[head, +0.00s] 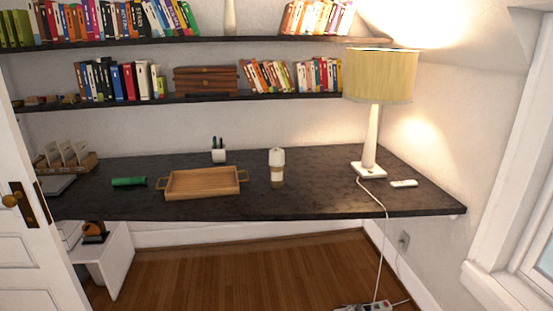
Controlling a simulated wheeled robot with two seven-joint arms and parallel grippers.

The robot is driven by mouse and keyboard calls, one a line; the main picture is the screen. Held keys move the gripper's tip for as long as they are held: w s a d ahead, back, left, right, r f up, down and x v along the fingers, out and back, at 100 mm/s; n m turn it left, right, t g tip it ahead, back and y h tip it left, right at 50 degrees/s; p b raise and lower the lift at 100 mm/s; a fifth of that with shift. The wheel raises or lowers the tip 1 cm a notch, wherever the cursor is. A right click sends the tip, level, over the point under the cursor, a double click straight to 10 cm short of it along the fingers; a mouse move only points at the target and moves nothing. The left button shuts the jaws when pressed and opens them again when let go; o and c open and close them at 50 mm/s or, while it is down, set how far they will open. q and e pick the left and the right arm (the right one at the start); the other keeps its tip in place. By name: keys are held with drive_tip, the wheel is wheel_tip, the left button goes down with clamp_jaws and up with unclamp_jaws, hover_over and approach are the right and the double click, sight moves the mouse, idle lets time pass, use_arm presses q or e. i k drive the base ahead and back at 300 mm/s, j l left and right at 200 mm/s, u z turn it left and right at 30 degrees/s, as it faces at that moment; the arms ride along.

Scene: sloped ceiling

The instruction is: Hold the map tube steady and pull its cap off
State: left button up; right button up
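A green tube (128,182), which looks like the map tube, lies on its side on the left part of the dark desk, left of the wooden tray. It lies roughly left to right. Its cap cannot be told apart clearly at this size; the ends look slightly darker. Neither of my grippers is in the head view, and nothing touches the tube.
A card rack (68,162) stands far left. A door (35,235) stands at the left.

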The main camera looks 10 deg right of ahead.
sight(276, 157)
drive_tip(key=i+l+u, duration=0.2)
drive_tip(key=i+l, duration=0.35)
drive_tip(key=i+l+u, duration=0.15)
drive_tip(key=i+l, duration=0.35)
drive_tip(key=l, duration=0.25)
